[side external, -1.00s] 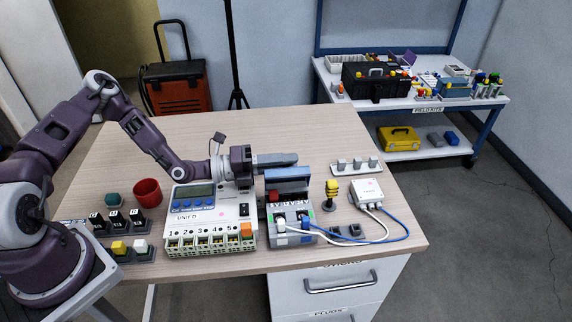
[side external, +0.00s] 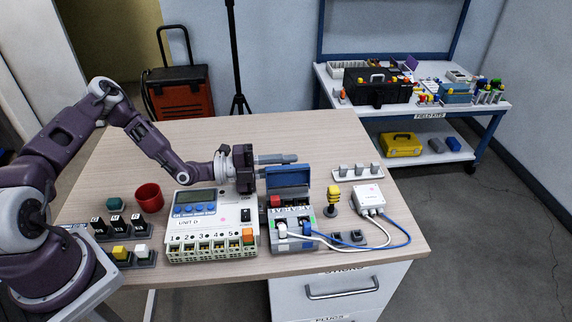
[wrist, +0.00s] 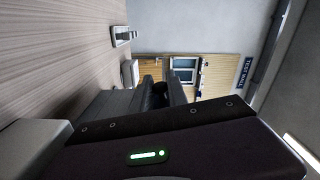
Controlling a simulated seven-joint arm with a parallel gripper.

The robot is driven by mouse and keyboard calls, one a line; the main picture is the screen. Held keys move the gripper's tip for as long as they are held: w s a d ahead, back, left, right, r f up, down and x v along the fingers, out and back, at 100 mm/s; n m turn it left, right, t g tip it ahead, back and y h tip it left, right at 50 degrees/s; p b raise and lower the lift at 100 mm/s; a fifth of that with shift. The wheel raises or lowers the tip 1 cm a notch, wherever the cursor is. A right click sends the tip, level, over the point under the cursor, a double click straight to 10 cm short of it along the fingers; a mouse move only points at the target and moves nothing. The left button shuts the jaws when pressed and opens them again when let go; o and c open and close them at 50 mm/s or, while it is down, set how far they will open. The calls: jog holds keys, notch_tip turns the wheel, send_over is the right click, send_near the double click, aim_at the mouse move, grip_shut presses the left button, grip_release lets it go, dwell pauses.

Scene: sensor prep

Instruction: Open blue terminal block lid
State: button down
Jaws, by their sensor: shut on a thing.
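The blue lid (side external: 290,178) stands raised, close to upright, at the back of the grey terminal block (side external: 305,239) in the side view. Wires enter the block's front, and a red part (side external: 276,201) shows below the lid. My gripper (side external: 278,163) is behind the upper left of the lid, its fingers pointing right. It is shut on the lid, though the lid partly hides the lower finger and the contact is not clear. In the wrist view my two fingers (wrist: 160,92) have a dark thing between them; the lid cannot be made out there.
A white UNIT D box (side external: 213,222) stands just left of the block. A yellow stacked part (side external: 332,195) and a white wired box (side external: 367,196) stand to its right. A red cup (side external: 149,197) and switch blocks (side external: 117,225) are at left. The table behind is clear.

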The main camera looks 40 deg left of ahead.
dwell(0.3)
jog(key=c, duration=1.3)
grip_release()
jog(key=shift+a, duration=0.1)
